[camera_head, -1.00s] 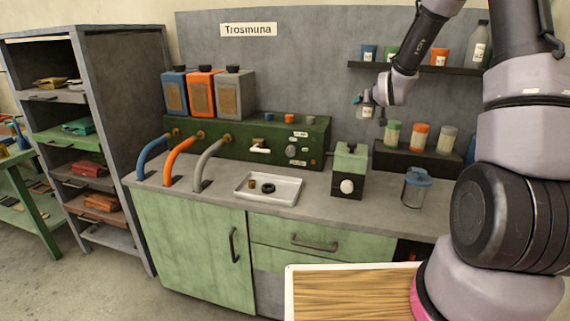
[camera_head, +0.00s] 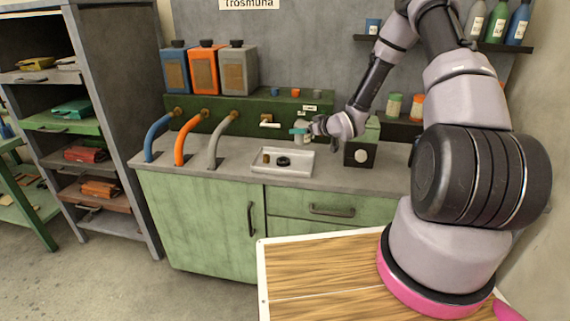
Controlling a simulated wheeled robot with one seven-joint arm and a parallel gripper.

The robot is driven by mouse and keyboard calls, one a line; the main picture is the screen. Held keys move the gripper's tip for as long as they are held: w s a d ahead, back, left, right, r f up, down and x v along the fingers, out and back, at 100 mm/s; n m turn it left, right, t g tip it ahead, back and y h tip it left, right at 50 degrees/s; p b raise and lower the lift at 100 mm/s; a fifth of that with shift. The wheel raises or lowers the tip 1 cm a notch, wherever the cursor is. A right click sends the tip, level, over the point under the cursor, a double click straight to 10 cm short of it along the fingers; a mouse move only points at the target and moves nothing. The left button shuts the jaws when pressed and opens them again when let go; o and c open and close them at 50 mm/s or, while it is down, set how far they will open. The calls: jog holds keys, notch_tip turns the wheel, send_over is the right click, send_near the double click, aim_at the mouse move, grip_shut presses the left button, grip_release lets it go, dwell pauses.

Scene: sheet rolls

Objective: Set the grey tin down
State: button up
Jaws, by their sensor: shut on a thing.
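My gripper (camera_head: 308,128) is at the end of the arm, pointing left above the back right of the white tray (camera_head: 283,172). It is shut on a small pale grey thing, taken to be the grey tin (camera_head: 302,137). The tin is held above the counter, in front of the green panel. It is small and partly covered by the teal-tipped fingers, so its exact shape and the gap below it are hard to tell.
The tray holds a small brass piece (camera_head: 266,158) and a black ring (camera_head: 283,161). Curved pipes (camera_head: 222,139) are on the left. Grey counter (camera_head: 240,172) shows between pipes and tray.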

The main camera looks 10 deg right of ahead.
notch_tip(320, 180, down, 10)
jog(key=shift+s+f, duration=0.1)
dwell(0.4)
jog(key=shift+f, duration=0.15)
jog(key=o, duration=1.4)
